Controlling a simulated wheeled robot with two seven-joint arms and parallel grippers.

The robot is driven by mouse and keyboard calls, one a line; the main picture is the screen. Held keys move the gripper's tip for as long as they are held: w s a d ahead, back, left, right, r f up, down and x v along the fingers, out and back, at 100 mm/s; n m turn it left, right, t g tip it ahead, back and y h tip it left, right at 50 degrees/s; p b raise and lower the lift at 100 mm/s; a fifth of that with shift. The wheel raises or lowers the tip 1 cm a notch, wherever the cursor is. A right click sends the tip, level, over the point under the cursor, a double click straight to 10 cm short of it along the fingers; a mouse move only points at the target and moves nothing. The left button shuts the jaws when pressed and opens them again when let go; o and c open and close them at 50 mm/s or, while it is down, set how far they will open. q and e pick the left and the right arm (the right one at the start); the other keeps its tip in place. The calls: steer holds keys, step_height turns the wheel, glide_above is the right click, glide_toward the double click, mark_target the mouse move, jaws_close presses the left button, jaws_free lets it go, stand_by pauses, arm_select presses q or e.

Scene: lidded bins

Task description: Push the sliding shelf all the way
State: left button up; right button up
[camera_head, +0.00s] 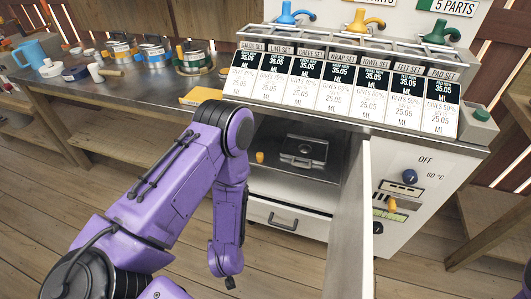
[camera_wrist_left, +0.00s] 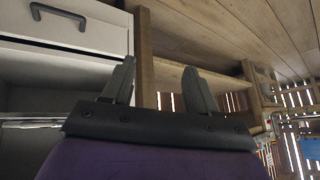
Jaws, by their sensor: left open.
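The sliding shelf (camera_head: 262,186) appears to be the flat floor of the open cabinet compartment. A grey metal box (camera_head: 303,150) and a small orange cylinder (camera_head: 260,157) rest inside. I cannot tell exactly how far the shelf sticks out, as my purple left arm covers its left part. My left gripper hangs low in front of the cabinet, mostly hidden by its own arm in the head view. In the left wrist view my left gripper (camera_wrist_left: 158,80) has its two fingers apart with nothing between them. My right gripper is in neither view.
The cabinet door (camera_head: 350,225) stands open, right of the compartment. A drawer with a dark handle (camera_head: 283,221) lies below the shelf; the handle also shows in the left wrist view (camera_wrist_left: 58,14). A counter (camera_head: 130,88) with cups and tins runs left. Plank floor in front is free.

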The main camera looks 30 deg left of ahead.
mark_target(260, 154)
arm_select(q)
steer(key=w+a+f+n+g+y+b, duration=0.1)
steer(key=w+b, duration=0.2)
steer(key=w, duration=0.5)
steer(key=w+f+n+y+b, duration=0.1)
steer(key=w+n+b, duration=0.1)
steer(key=w, duration=0.6)
steer(key=w+d+r+n+g+h+b, duration=0.15)
steer(key=w+r+h+b, duration=0.45)
steer(key=w, duration=0.8)
steer(key=w+a, duration=0.2)
steer(key=a, duration=0.1)
steer(key=w+a+r+y, duration=0.1)
steer(key=w+a, duration=0.1)
steer(key=a, duration=0.1)
steer(key=w+a+y, duration=0.1)
steer(key=w+a, duration=0.1)
steer(key=a, duration=0.1)
steer(key=shift+w+r+t, duration=0.1)
steer(key=shift+r+t, duration=0.1)
steer(key=shift+t, duration=0.05)
steer(key=shift+w+a+f, duration=0.15)
steer(key=shift+a, duration=0.15)
steer(key=shift+w+a+f, duration=0.1)
steer(key=shift+a+f, duration=0.05)
steer(key=shift+f, duration=0.2)
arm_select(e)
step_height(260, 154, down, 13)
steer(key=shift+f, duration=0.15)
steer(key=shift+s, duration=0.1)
